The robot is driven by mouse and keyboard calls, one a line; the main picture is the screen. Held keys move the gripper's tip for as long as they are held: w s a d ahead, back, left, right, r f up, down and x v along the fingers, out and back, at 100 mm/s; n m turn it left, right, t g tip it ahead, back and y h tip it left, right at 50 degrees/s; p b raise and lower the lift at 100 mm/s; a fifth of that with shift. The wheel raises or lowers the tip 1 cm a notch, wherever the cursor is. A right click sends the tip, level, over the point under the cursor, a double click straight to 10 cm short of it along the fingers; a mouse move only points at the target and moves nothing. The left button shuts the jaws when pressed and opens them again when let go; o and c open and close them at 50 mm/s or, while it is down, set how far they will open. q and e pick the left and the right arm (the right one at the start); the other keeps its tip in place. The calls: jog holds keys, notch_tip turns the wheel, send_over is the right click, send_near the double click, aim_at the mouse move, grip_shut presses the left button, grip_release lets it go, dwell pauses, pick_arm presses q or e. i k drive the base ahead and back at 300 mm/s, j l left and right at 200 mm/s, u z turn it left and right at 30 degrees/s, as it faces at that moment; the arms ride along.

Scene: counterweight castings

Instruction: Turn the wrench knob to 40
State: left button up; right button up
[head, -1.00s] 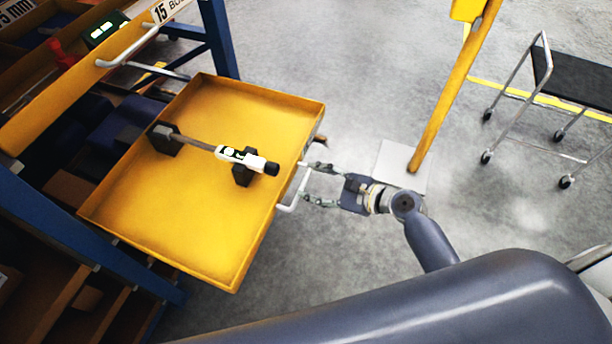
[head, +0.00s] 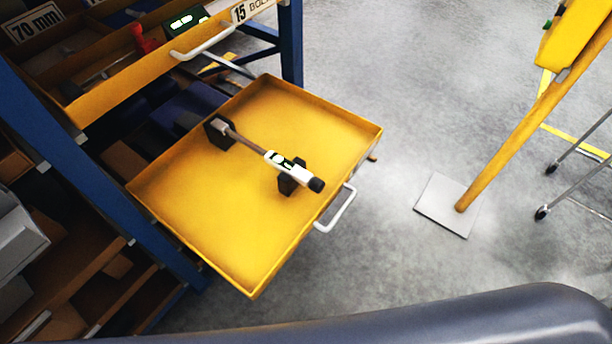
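The torque wrench (head: 248,144) lies across two black cradle blocks in the pulled-out yellow drawer (head: 210,225). Its white body with small dark displays (head: 285,161) is toward the right. The black knob (head: 316,185) is at its right end, past the right block (head: 288,182). The setting on the display is too small to read. The drawer's white handle (head: 338,210) is on its right side with nothing on it. Neither gripper shows in the head view; only a grey arm link of mine crosses the bottom right.
A shelf with blue posts (head: 110,185) stands at the left. Above the drawer is a bin with a "15" label and a white handle (head: 205,42). A yellow post on a pale base plate (head: 447,205) and trolley legs stand at the right. The floor between is clear.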

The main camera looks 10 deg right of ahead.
aim_at(316, 185)
jog(key=i+l+u, duration=0.2)
jog(key=u, duration=0.2)
jog(key=i+l+u, duration=0.15)
jog(key=l+u, duration=0.25)
jog(key=i+l+u, duration=0.1)
jog(key=l+u, duration=0.7)
jog(key=l, duration=0.15)
jog(key=l+u, duration=0.4)
